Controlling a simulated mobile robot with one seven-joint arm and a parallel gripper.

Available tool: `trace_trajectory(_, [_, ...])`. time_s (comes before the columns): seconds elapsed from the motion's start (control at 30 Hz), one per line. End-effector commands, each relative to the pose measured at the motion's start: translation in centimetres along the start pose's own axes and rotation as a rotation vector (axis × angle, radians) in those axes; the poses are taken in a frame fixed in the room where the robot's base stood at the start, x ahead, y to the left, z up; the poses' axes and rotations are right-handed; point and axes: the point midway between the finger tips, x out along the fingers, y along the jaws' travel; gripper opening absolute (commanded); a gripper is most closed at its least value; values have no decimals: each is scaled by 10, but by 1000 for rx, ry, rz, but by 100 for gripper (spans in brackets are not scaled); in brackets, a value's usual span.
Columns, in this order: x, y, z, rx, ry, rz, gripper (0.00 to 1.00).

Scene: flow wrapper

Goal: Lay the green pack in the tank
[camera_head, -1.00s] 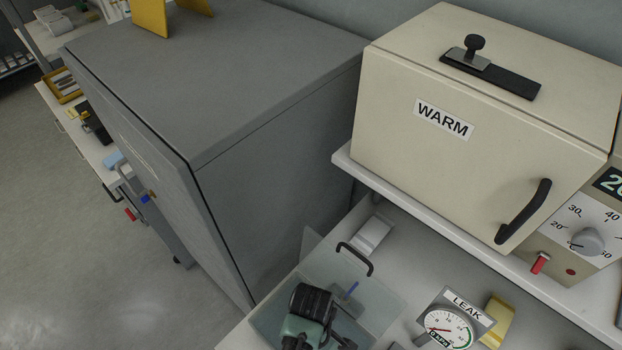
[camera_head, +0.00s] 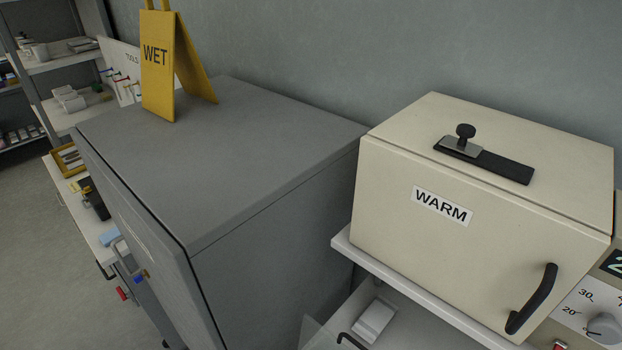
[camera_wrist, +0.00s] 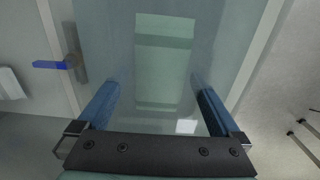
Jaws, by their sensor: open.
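In the wrist view my gripper (camera_wrist: 155,84) is open, its two blue fingers apart with nothing between their tips. It points down into the clear-walled tank (camera_wrist: 257,55). A pale green rectangular pack (camera_wrist: 165,32) lies lengthwise inside the tank, beyond the fingertips. It looks flat, with a paler middle; its exact depth is hard to tell. In the head view only a corner of the tank (camera_head: 311,331) shows at the bottom edge. My gripper and the pack are out of that view.
A blue-handled valve (camera_wrist: 50,65) sits beside the tank's left wall. A cream WARM cabinet (camera_head: 440,215) stands on a white shelf at the right. A large grey cabinet (camera_head: 215,160) stands at the left, with a yellow WET sign (camera_head: 158,75) on top.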

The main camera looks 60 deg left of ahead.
Motion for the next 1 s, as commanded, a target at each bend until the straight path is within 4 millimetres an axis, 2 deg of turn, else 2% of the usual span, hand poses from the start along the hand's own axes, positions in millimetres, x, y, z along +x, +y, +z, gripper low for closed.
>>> trace_trajectory(0.5, [-99,1,0,0,2,4,100])
trace_trajectory(0.7, [-116,0,0,0,1,2,100])
trace_trajectory(1.0, [-117,0,0,0,0,0,100])
